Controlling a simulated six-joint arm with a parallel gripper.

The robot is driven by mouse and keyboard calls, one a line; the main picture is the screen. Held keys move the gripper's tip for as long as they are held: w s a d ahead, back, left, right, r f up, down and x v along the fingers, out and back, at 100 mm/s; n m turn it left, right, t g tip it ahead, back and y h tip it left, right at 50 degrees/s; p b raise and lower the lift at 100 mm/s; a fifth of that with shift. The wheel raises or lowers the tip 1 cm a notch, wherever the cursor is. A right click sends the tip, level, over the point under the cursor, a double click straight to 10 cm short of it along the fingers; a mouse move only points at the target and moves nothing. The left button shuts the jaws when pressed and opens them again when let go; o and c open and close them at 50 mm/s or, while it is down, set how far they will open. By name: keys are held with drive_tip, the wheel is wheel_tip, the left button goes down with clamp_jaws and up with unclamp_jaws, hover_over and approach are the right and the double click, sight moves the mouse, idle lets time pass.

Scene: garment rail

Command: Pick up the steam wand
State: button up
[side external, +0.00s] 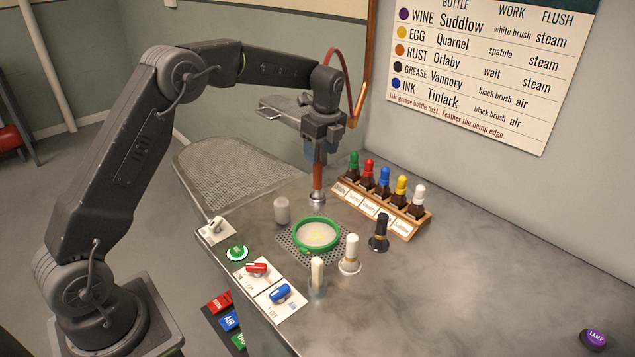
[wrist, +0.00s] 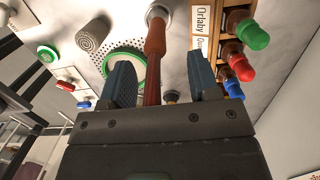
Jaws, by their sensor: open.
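The steam wand (side external: 317,180) has a copper-red shaft and stands upright in a grey metal socket (side external: 317,201) at the back of the bench, behind the green-rimmed dish. In the wrist view the wand (wrist: 154,42) runs up between my two blue fingers. My gripper (side external: 321,152) is above the socket, level with the upper part of the wand. In the wrist view my gripper (wrist: 161,75) is open, with a finger on each side of the wand and a gap on the right. The wand's top is hidden by the gripper.
A wooden rack (side external: 383,207) with several colour-capped bottles stands close to the right of the wand. The green-rimmed dish (side external: 316,235) sits on a perforated plate in front. Brushes (side external: 350,256) stand nearby. A red hose (side external: 343,66) arches over my wrist.

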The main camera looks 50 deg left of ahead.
sight(318, 188)
drive_tip(key=shift+s+a+f, duration=0.15)
drive_tip(key=shift+a+f, duration=0.05)
drive_tip(key=shift+f, duration=1.35)
drive_tip(key=shift+s+a+f, duration=0.1)
drive_tip(key=shift+a+f, duration=0.05)
drive_tip(key=shift+f, duration=1.4)
clamp_jaws()
